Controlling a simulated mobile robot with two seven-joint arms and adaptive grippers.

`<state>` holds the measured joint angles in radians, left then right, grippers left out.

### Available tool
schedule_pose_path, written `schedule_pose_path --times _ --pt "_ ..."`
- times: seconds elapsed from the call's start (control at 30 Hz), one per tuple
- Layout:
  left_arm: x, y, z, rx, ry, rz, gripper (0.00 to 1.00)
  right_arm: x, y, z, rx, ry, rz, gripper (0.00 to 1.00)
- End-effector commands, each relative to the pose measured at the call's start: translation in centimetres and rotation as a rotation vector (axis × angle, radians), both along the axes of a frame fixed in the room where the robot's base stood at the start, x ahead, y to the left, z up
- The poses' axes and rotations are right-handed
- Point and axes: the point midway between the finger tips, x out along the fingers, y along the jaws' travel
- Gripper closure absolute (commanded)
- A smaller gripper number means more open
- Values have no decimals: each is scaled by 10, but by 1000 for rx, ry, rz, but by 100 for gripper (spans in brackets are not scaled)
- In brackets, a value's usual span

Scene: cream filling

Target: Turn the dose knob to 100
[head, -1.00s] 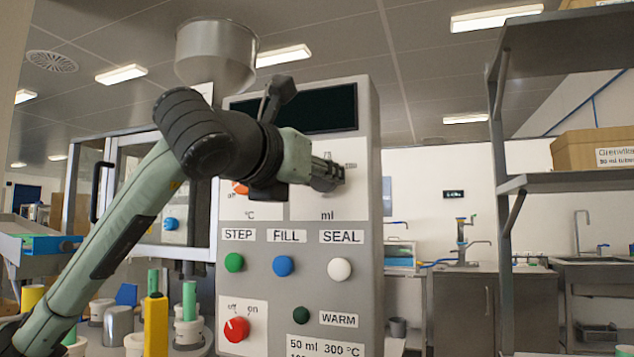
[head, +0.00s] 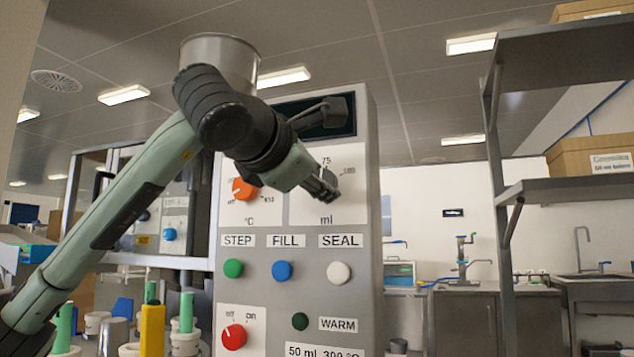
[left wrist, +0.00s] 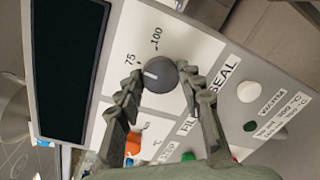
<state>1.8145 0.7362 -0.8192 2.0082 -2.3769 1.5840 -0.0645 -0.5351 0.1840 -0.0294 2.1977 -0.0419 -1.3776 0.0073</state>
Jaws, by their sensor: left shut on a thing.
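The dose knob (left wrist: 160,75) is a round dark grey dial on the white "ml" plate of the machine panel (head: 300,215). Its white pointer mark faces left in the left wrist view, on the 75 side of the scale and away from the 100 label (left wrist: 156,38). The 75 label (left wrist: 132,60) is beside it. My left gripper (head: 330,190) is shut on the knob, one finger on each side, and partly hides it in the head view. It also shows in the left wrist view (left wrist: 162,82). My right gripper is in no view.
An orange temperature knob (head: 244,189) is left of the dose knob. Below are green (head: 233,268), blue (head: 282,271) and white (head: 339,272) buttons and a red knob (head: 234,337). A dark display (left wrist: 68,65) is above. A shelf rack (head: 525,185) stands at right.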

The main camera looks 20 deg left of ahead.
Motion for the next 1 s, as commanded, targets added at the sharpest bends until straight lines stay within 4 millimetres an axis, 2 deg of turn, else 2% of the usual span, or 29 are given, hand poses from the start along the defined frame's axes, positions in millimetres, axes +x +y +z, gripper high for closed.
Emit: schedule_pose_path --times 0.6,1.0 --pt "0 -2 1 584 -24 0 92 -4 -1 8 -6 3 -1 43" --pt "-1 -2 0 879 -34 -1 92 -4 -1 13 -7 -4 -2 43"
